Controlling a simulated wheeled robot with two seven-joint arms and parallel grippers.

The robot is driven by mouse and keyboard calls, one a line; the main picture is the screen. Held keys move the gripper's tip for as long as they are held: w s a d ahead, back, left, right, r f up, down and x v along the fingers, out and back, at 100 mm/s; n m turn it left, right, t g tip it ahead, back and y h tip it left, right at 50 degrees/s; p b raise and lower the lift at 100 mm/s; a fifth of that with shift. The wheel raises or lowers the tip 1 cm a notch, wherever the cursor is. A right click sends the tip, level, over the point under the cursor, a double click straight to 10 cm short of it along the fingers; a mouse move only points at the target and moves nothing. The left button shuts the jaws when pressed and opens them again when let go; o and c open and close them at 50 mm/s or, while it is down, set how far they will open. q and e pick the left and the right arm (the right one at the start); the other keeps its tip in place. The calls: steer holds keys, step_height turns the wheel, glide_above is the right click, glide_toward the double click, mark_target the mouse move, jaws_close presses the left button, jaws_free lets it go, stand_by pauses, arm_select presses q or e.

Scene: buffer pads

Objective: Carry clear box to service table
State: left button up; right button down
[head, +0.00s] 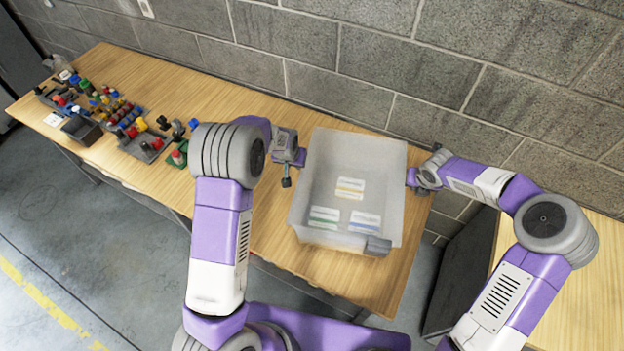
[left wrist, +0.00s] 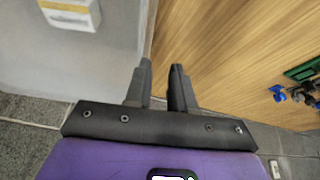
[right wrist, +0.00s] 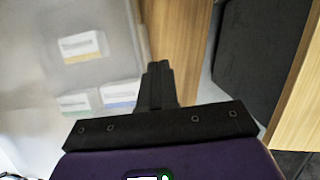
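The clear box (head: 312,180) is a translucent, open-topped tub standing upright on the wooden table near its right end. Small labelled packs in white with yellow (head: 350,187), green (head: 324,217) and blue (head: 365,219) show inside it. My left gripper (head: 287,180) is at the box's left side. In the left wrist view its fingers (left wrist: 161,68) are apart, with the box wall's edge running toward the gap. My right gripper (head: 413,178) is at the box's right side. In the right wrist view its fingers (right wrist: 159,68) are together at the box wall; their contact is partly hidden.
The wooden table (head: 225,92) stands against a grey block wall (head: 340,50). Small coloured parts and trays (head: 120,115) fill its left end. Another wooden surface (head: 575,270) is at the right, beyond a dark panel (head: 463,270). Open floor (head: 60,220) lies in front.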

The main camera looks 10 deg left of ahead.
arm_select(q)
steer(key=shift+a, duration=0.1)
arm_select(e)
steer(key=c, duration=1.4)
jaws_free()
steer(key=shift+d, duration=0.15)
arm_select(q)
steer(key=v, duration=1.2)
arm_select(e)
steer(key=v, duration=1.2)
arm_select(q)
steer(key=shift+s, duration=0.1)
